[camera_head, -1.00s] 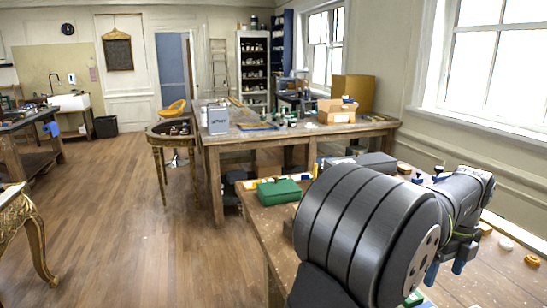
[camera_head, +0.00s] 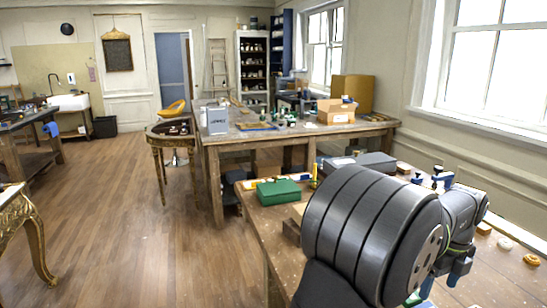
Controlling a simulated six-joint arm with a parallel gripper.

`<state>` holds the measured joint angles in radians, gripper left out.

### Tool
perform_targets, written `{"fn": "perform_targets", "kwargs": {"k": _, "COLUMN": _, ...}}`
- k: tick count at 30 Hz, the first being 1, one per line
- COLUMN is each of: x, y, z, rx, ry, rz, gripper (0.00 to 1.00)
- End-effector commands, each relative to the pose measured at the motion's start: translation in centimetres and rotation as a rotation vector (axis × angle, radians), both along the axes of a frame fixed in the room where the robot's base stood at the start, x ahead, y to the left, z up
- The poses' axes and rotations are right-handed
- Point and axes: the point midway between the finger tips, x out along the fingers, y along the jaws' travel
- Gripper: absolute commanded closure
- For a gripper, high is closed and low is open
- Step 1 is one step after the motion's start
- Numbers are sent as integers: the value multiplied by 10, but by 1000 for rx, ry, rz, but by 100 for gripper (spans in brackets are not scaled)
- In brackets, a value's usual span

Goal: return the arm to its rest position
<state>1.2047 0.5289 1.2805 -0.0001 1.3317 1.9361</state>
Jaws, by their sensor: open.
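My arm fills the lower right, with a large dark ribbed joint in front and slimmer grey links behind it. Two blue finger-like parts hang below its far end, spread apart. I take them as my open gripper (camera_head: 443,279); nothing shows between them. The arm hides much of the gripper and part of the near workbench (camera_head: 253,226). The gripper is over the right part of that bench.
A green case (camera_head: 279,192) and a dark grey case (camera_head: 375,164) lie on the near bench. Small round pieces, one orange (camera_head: 532,259), lie at its right. A cardboard box (camera_head: 336,111) stands on the far bench. Wood floor (camera_head: 110,215) is clear at left.

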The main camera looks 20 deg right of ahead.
Motion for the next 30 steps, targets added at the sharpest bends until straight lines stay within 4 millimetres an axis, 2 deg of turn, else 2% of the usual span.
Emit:
{"fn": "perform_targets", "kwargs": {"k": 3, "x": 0, "y": 0, "z": 24, "rx": -3, "ry": -1, "rz": 6, "gripper": 28}}
{"fn": "perform_targets", "kwargs": {"k": 30, "x": 4, "y": 61, "z": 47, "rx": 1, "ry": 0, "rz": 812, "gripper": 28}}
